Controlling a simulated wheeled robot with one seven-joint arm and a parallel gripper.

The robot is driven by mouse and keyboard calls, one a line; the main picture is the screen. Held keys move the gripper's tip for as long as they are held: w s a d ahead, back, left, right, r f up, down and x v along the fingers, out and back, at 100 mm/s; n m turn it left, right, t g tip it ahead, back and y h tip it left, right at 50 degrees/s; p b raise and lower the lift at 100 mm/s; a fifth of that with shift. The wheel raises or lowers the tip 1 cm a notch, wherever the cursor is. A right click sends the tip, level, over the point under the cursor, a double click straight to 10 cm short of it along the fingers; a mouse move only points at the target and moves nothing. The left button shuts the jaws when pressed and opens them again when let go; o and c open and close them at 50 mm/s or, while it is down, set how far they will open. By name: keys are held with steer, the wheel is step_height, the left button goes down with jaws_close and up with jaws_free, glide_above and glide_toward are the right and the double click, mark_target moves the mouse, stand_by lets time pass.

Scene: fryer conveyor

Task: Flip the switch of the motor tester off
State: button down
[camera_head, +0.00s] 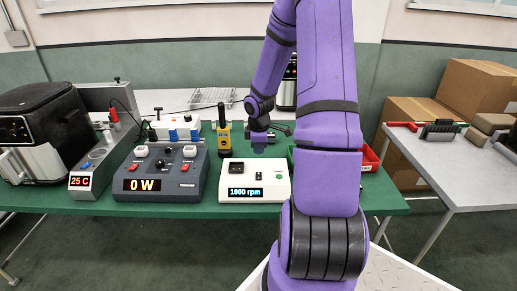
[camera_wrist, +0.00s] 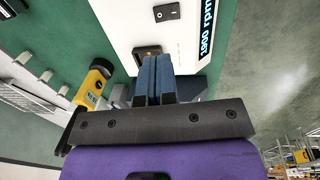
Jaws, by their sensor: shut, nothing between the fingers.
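The motor tester (camera_head: 277,178) is a white box on the green table, its display reading 1900 rpm; it also shows at the top of the wrist view (camera_wrist: 120,25). Its switch is a small black rocker (camera_wrist: 166,12) on the top face, seen in the head view (camera_head: 258,176) above the display. My gripper (camera_head: 258,146) is at the back edge of the tester, above it. In the wrist view my blue fingers (camera_wrist: 156,62) are shut and empty, away from the rocker. They partly cover a dark socket-like part (camera_wrist: 148,50) on the tester.
A grey power unit (camera_head: 160,178) reading 0 W stands left of the tester. A yellow handheld device (camera_head: 224,133) stands behind it. A red bin (camera_head: 367,158) is to the right, partly behind my arm. A grey side table (camera_head: 447,165) with boxes stands further right.

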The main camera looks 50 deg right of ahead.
mark_target(259, 176)
steer(key=f, duration=0.7)
steer(key=w+d+f, duration=0.1)
steer(key=f, duration=0.2)
steer(key=shift+f, duration=0.4)
steer(key=shift+s+f, duration=0.1)
steer(key=shift+d+f, duration=0.1)
steer(key=shift+s+a, duration=0.1)
steer(key=shift+a, duration=0.1)
steer(key=shift+s+a+g, duration=0.3)
steer(key=shift+s+a, duration=0.1)
steer(key=shift+a, duration=0.1)
